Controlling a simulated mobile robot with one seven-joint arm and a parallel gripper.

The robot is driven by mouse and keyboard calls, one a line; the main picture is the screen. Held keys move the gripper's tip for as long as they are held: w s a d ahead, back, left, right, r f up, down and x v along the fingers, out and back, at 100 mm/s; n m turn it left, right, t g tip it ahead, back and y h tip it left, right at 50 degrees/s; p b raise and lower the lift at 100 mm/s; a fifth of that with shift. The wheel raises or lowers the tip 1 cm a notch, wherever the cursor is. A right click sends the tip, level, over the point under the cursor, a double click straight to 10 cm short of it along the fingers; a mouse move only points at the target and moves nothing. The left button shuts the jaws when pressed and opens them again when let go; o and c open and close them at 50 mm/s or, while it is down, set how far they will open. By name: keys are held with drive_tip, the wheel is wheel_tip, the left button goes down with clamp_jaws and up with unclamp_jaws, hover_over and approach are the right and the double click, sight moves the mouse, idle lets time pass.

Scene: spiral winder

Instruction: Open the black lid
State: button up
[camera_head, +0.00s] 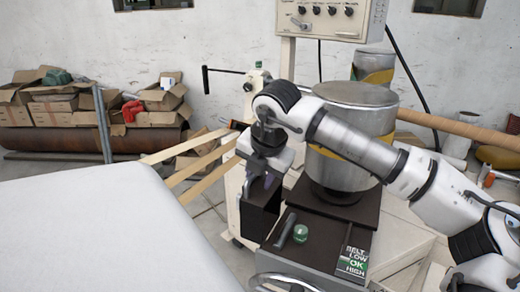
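A black, box-like panel (259,213), which looks like the lid, stands near the left edge of the machine's dark top (324,236). My gripper (259,188) points down from the bent arm, with its fingers at this panel's upper edge. The fingers are dark against the dark panel, so I cannot tell whether they touch or hold it. Beside the panel, the dark top carries a green round knob (300,232) and a short grey bar (286,230). Whether the lid is hinged, and how far it stands open, is not clear.
A large metal drum (350,155) stands behind the dark top, partly hidden by my forearm. A BELT LOW/OK/HIGH label (354,258) is at the front. A control box (325,18) is above. A white surface (100,235) fills the lower left. Cardboard boxes (150,105) lie farther back.

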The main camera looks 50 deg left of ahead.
drive_tip(key=shift+d+r, duration=0.25)
drive_tip(key=shift+r, duration=0.25)
drive_tip(key=b+v, duration=0.2)
drive_tip(key=v, duration=1)
drive_tip(key=shift+d+r, duration=0.15)
drive_tip(key=shift+r, duration=0.15)
drive_tip(key=shift+s, duration=0.1)
